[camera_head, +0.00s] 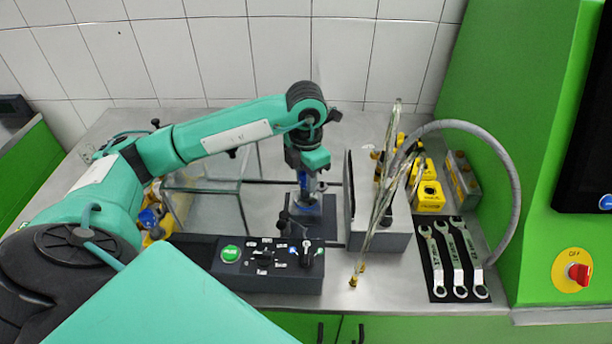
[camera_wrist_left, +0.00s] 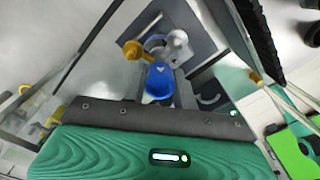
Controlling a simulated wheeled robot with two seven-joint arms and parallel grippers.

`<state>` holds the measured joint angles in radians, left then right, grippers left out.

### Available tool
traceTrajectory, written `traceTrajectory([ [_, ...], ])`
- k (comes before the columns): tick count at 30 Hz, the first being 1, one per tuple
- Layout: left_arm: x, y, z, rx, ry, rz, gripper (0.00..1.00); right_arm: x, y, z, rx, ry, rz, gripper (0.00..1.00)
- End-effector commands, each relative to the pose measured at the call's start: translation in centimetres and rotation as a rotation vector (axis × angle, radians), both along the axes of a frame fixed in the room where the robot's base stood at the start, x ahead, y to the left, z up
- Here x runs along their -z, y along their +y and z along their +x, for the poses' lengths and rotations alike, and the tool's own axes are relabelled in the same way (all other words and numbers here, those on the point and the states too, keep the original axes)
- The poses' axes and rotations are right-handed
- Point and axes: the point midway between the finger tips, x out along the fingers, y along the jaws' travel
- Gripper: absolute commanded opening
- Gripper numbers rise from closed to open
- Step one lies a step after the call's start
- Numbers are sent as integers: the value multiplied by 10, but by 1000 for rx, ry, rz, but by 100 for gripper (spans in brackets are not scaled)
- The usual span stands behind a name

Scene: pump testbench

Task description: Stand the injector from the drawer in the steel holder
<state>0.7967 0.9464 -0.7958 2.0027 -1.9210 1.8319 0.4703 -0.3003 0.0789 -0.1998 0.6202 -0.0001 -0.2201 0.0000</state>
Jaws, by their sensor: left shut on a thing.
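My left gripper (camera_head: 305,185) reaches down at the middle of the steel bench and is shut on the injector. Only a little of the injector shows in the head view. In the left wrist view its blue part (camera_wrist_left: 159,82) and a brass-coloured piece (camera_wrist_left: 133,50) show. The steel holder (camera_head: 326,212) is a grey block directly under the gripper, behind the control box; its grey plate (camera_wrist_left: 200,45) also shows in the left wrist view. The injector looks at or just over the holder; I cannot tell whether it is seated. My right gripper is not in view.
A dark control box (camera_head: 268,263) stands in front of the holder. A grey unit with thin metal pipes (camera_head: 378,215) stands close on its right. Several wrenches (camera_head: 458,258) lie on a black mat. Yellow parts (camera_head: 430,195) and a clear glass case (camera_head: 205,185) flank the area.

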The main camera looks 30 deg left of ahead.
Motion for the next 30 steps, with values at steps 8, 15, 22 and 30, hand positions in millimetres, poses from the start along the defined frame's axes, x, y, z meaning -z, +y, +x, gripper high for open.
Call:
traceTrajectory([
  [8, 2, 0, 0, 0, -1, 0, 0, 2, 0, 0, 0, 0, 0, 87],
  [15, 2, 0, 0, 0, -1, 0, 52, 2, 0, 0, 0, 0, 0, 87],
  [22, 2, 0, 0, 0, 1, 0, 54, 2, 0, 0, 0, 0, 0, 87],
  [30, -8, 0, 0, 0, 0, 1, 54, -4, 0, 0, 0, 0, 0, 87],
])
